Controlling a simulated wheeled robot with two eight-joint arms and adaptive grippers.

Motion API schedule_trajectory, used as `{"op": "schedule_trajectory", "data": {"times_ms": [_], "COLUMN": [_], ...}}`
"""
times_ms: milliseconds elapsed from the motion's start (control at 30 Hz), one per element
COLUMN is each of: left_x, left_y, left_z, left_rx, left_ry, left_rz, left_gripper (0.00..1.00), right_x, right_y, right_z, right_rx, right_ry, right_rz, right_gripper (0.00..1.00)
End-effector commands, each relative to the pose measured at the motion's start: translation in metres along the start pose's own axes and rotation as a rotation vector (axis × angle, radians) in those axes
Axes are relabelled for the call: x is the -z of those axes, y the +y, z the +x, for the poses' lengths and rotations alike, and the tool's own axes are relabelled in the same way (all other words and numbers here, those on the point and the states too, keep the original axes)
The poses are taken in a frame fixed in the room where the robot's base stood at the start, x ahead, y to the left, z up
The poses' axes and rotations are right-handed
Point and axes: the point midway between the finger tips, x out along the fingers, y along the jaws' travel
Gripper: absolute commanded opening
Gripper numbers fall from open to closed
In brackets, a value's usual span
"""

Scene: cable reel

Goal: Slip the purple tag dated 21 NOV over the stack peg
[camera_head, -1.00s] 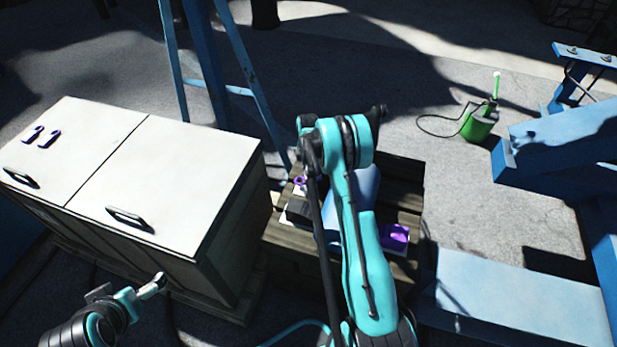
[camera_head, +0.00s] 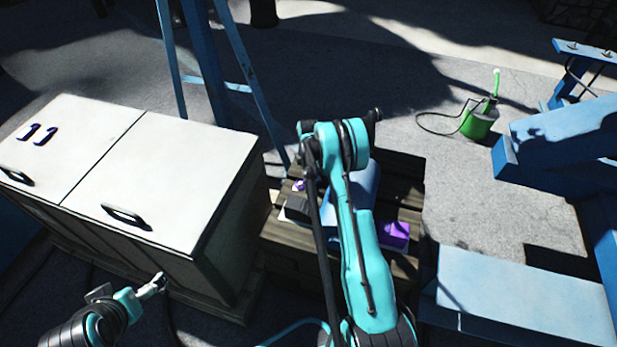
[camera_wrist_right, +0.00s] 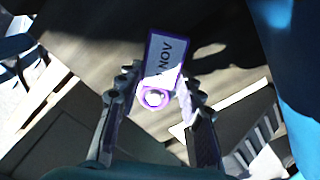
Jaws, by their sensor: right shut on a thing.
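The purple-edged tag (camera_wrist_right: 165,58) shows in the right wrist view with a white face and the letters NOV; the rest of its date is not readable. Its purple ring end sits between the fingers of my right gripper (camera_wrist_right: 157,88), which is shut on the tag. A bright round spot (camera_wrist_right: 154,98) shows inside the ring; I cannot tell whether it is the stack peg's top. In the head view a small purple patch (camera_head: 298,186) shows left of my right arm, which hides most of that gripper. My left gripper (camera_head: 156,283) hangs by the cabinet, its jaws unclear.
A wooden pallet stack (camera_head: 405,180) stands under my right arm, with a purple block-like item (camera_head: 395,235) on it. A green can (camera_head: 480,122) and blue beams (camera_head: 520,295) are at right.

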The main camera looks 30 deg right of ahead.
Motion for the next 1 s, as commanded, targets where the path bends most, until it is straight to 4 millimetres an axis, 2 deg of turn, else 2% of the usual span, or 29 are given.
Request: {"op": "schedule_trajectory", "data": {"times_ms": [800,833,900,1000], "left_x": [0.0001,0.0001,0.0001,0.0001], "left_y": [0.0,0.0,0.0,0.0], "left_z": [-0.0002,-0.0002,-0.0002,-0.0002], "left_rx": [0.0,0.0,0.0,0.0], "left_ry": [0.0,0.0,0.0,0.0], "left_rz": [0.0,0.0,0.0,0.0], "left_gripper": [1.0,1.0,1.0,1.0], "right_x": [0.0,0.0,0.0,0.0], "right_y": [-0.0001,-0.0001,-0.0001,-0.0001], "right_z": [0.0078,0.0077,0.0076,0.0075], "right_rx": [0.0,0.0,0.0,0.0], "right_ry": [0.0,0.0,0.0,0.0], "right_rz": [0.0,0.0,0.0,0.0], "right_gripper": [0.08,0.42,0.61,0.61]}}
